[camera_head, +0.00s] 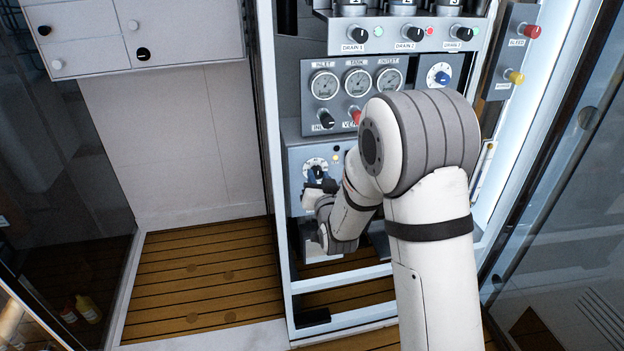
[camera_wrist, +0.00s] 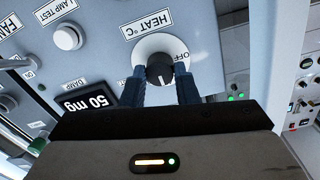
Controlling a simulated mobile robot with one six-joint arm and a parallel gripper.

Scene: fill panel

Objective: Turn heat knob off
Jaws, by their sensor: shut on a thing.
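The heat knob (camera_wrist: 160,68) is a dark knob on a round white dial under the label "HEAT °C" in the wrist view. In the head view the dial (camera_head: 315,168) sits on the lower grey panel, partly hidden by my gripper. My gripper (camera_wrist: 159,88) has its two dark blue fingers on either side of the knob and is shut on it. In the head view my gripper (camera_head: 318,180) is at the panel, with my arm reaching down from the right.
Above are gauges (camera_head: 357,82), valve knobs (camera_head: 326,120) and drain knobs (camera_head: 410,34). The wooden floor (camera_head: 205,270) left of the rack is clear.

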